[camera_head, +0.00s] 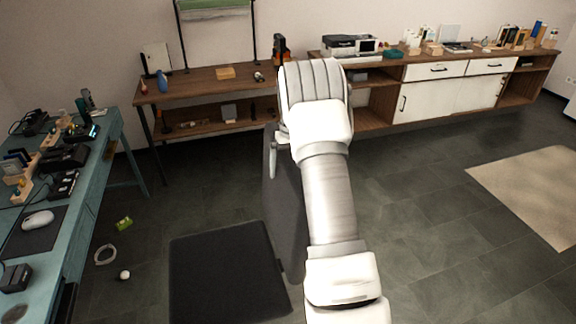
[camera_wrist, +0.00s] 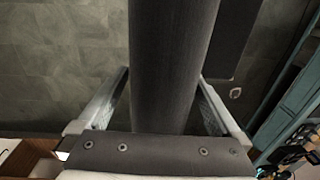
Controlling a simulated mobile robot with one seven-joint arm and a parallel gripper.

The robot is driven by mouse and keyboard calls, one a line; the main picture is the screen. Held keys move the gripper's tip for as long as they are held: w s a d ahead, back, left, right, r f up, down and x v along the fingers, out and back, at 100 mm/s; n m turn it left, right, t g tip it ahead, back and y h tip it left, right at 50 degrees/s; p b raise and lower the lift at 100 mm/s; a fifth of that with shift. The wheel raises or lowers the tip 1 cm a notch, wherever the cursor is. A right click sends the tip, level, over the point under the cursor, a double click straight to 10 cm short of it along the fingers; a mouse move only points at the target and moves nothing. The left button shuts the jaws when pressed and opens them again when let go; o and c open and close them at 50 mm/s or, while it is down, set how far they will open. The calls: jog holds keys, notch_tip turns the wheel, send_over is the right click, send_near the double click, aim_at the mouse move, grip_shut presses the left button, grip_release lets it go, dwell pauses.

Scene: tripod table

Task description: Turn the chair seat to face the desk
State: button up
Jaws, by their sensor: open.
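The chair's dark square seat (camera_head: 225,275) is low in the head view, right of the teal desk (camera_head: 113,150) and apart from it. Its dark upright backrest (camera_head: 284,205) stands along the seat's right side, partly hidden by my arm. The seat's open side points left. In the wrist view, my gripper (camera_wrist: 164,85) is open, with one finger on each side of the backrest (camera_wrist: 170,45). I cannot tell whether either finger touches it. The seat (camera_wrist: 233,35) shows at upper right, and the teal desk (camera_wrist: 290,95) at the right edge.
A wooden shelf table (camera_head: 195,92) stands along the back wall, with a long cabinet (camera_head: 440,90) to its right. A green item (camera_head: 124,224), a cable ring (camera_head: 105,254) and a small white ball (camera_head: 125,275) lie on the floor between desk and seat. Floor at right is clear beside a beige rug (camera_head: 530,190).

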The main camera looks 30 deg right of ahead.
notch_tip(320, 180, up, 17)
jog(key=d, duration=0.1)
jog(key=shift+s+d+r+p, duration=0.15)
jog(key=shift+d+r+p, duration=0.1)
jog(key=shift+p, duration=0.2)
jog(key=shift+f, duration=0.1)
jog(key=s+a+r+n+t, duration=0.1)
jog(key=s+a+r+t, duration=0.2)
jog(key=s+a+r, duration=1.05)
jog(key=s+a+f+t, duration=0.1)
jog(key=s+a+f, duration=0.3)
jog(key=s, duration=0.5)
jog(key=s+a+f+n+t+h, duration=0.1)
jog(key=s+a+f, duration=0.3)
jog(key=s, duration=0.6)
jog(key=shift+a, duration=1.15)
